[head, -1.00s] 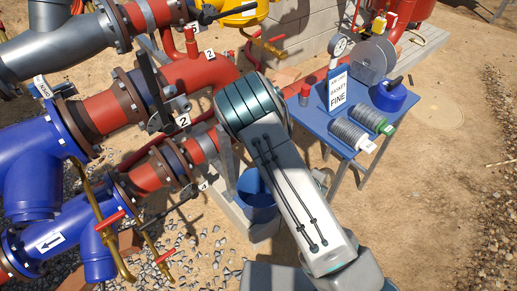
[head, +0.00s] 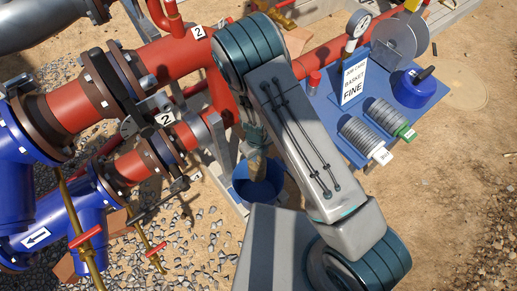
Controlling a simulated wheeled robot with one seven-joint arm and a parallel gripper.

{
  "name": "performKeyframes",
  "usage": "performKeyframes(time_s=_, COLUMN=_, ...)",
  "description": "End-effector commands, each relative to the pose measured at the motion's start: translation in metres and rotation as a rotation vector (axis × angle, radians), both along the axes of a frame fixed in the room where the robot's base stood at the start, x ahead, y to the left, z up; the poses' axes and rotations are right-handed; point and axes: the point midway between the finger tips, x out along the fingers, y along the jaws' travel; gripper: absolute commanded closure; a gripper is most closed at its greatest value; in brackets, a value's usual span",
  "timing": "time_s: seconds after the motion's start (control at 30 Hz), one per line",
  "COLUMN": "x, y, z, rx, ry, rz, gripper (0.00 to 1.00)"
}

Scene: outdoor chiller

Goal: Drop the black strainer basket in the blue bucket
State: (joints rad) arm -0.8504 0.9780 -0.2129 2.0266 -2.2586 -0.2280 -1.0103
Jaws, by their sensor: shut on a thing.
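The blue bucket (head: 270,194) stands on the ground below my arm, partly hidden by it. My gripper (head: 256,148) is small and mostly hidden by the arm, pointing down over the bucket's mouth. It is shut on a mottled, brownish piece (head: 258,166), likely the strainer basket, though it looks tan rather than black here. This piece overlaps the bucket's opening in the picture. I cannot tell whether its lower end is inside the bucket or above it.
Red pipes (head: 75,95) and blue pipes (head: 50,205) with brass handles crowd the left. Sandy ground is open at right.

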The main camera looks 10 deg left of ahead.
Motion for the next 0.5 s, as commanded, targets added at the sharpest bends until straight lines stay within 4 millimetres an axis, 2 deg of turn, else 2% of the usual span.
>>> performKeyframes(time_s=0.3, x=0.004, y=-0.001, z=0.005, rx=0.005, ry=-0.002, rz=-0.005, gripper=1.00)
performKeyframes(time_s=0.5, x=0.004, y=-0.001, z=-0.028, rx=0.003, ry=-0.001, rz=-0.002, gripper=1.00)
